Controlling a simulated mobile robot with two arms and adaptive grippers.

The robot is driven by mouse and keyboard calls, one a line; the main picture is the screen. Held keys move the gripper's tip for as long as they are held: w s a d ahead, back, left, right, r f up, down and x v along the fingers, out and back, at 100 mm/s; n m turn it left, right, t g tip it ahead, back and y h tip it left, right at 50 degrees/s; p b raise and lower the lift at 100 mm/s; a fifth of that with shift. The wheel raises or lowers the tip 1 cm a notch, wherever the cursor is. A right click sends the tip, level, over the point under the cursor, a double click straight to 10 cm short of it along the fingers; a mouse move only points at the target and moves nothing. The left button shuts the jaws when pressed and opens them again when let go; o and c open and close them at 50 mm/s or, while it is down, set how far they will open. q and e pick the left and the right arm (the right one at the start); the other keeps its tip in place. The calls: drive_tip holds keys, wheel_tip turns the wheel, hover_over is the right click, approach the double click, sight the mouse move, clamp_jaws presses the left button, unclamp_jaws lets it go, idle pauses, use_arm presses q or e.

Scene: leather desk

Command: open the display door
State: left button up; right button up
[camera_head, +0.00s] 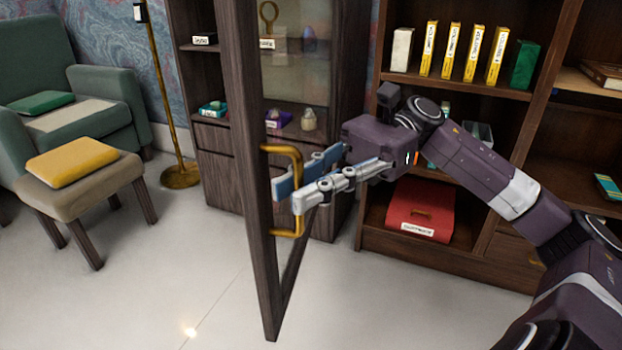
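The display door (252,170) is a tall dark wooden frame with a glass pane. It stands swung out from the display cabinet (214,143), edge towards me, with open space between its free edge and the cabinet. Its yellow handle (299,226) is a bent bar on the door's right side. My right gripper (292,194) reaches in from the right, with its fingers closed around the handle's upright bar. The fingers hide the middle of the bar. My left gripper is not in view.
A bookcase (459,91) with yellow books and a red box (420,207) stands right of the cabinet. A brass floor lamp (182,176), a stool with a yellow cushion (72,161) and a green armchair (110,105) stand at left. The pale floor (190,290) in front is clear.

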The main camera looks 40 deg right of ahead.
drive_tip(key=w+d, duration=0.1)
drive_tip(key=d, duration=1.1)
drive_tip(key=shift+w, duration=0.35)
drive_tip(key=shift+a, duration=0.1)
